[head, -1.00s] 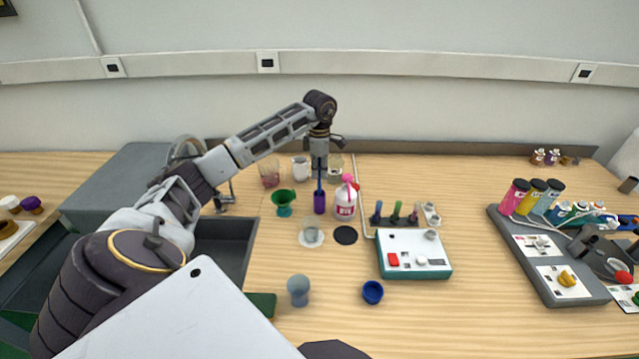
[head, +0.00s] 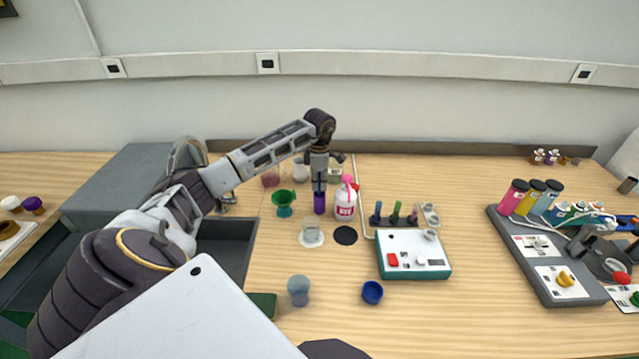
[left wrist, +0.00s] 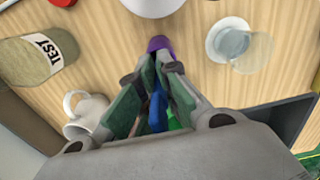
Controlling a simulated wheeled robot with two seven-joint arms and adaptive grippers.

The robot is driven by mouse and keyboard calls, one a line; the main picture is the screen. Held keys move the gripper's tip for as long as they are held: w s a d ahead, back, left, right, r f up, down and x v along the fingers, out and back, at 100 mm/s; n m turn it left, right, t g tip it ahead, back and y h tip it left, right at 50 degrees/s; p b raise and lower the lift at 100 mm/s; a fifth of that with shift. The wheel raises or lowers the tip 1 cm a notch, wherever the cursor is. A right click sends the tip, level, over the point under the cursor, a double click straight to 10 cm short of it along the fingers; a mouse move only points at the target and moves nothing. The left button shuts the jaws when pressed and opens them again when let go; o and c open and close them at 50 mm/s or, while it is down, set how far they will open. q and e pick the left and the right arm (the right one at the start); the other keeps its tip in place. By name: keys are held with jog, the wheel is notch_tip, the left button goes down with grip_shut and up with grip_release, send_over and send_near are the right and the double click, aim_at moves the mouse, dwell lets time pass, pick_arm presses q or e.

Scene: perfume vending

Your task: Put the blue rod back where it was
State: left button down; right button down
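The purple holder (head: 319,203) stands upright on the table, left of the pink and white bottle. My left gripper (head: 319,184) points straight down just above it. In the left wrist view, the gripper (left wrist: 160,72) is closed around the blue rod (left wrist: 157,108), with its fingers on both sides. The purple holder (left wrist: 158,44) shows just beyond the fingertips. The rod's lower end is hidden by the fingers and holder, so I cannot see how deep it sits. My right gripper is not in view.
A green cup (head: 284,203) stands left of the holder, and the pink and white bottle (head: 345,204) stands close on its right. A glass on a white disc (head: 311,238) and a black disc (head: 345,235) lie in front.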

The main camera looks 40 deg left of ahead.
pick_arm(q)
jog(key=shift+f, duration=0.2)
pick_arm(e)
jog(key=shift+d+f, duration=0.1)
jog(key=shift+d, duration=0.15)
pick_arm(q)
jog(key=c, duration=1.6)
grip_release()
jog(key=shift+c, duration=0.2)
jog(key=shift+r, duration=0.15)
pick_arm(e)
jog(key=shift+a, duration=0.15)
pick_arm(q)
jog(key=shift+r, duration=0.9)
notch_tip(320, 180, up, 8)
jog(key=shift+f+b, duration=0.1)
jog(key=shift+b, duration=0.6)
jog(key=shift+r, duration=1.2)
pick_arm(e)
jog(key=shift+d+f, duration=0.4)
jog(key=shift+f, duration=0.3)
